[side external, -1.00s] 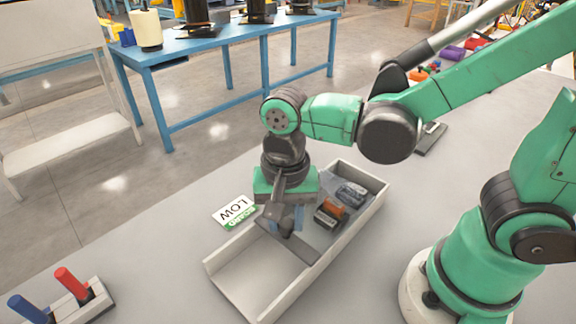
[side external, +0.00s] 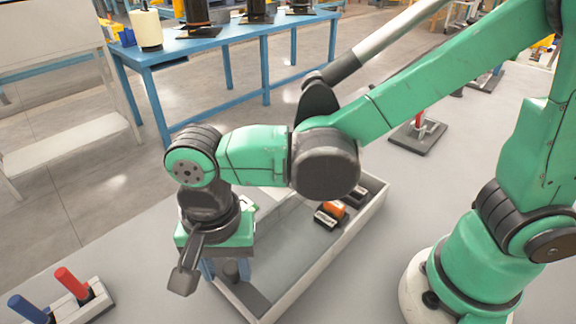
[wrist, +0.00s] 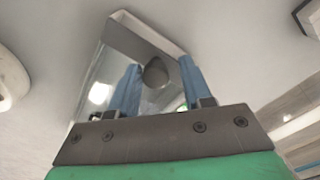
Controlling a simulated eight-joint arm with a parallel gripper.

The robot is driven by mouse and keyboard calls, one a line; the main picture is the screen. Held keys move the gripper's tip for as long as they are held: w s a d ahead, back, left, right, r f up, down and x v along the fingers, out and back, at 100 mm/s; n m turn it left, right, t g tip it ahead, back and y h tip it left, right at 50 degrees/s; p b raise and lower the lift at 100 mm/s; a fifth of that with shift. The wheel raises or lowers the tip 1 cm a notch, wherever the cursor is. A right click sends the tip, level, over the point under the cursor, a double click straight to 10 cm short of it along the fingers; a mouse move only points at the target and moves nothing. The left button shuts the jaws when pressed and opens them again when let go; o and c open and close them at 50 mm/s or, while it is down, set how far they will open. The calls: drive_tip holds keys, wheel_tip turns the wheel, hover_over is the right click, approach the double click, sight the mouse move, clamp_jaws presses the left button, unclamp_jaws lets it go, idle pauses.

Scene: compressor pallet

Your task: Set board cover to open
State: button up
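The board cover (side external: 278,240) is a see-through sliding panel with a dark end strip (side external: 252,299) and a dark knob (wrist: 156,73). It lies on a long pale tray (side external: 325,254), with its strip at the tray's lower-left end in the side view. My gripper (side external: 225,272) is over that end, pointing down. In the wrist view its blue fingers (wrist: 158,82) stand on either side of the knob. A gap shows between knob and right finger, so they look open. Whether the left finger touches the knob is unclear.
Orange and dark parts (side external: 331,214) sit in the tray's far part. A stand with red and blue handles (side external: 75,299) is at the lower left. Another stand with a red handle (side external: 418,134) is behind the tray. Bare tabletop lies around the tray.

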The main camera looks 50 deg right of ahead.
drive_tip(key=shift+o, duration=1.2)
drive_tip(key=shift+r, duration=2.8)
drive_tip(key=w+d+n+t, duration=0.2)
drive_tip(key=d+n+t, duration=0.5)
drive_tip(key=d, duration=1.3)
drive_tip(key=shift+w+d+r+n, duration=0.2)
drive_tip(key=shift+w+r+n, duration=0.15)
drive_tip(key=shift+n, duration=0.65)
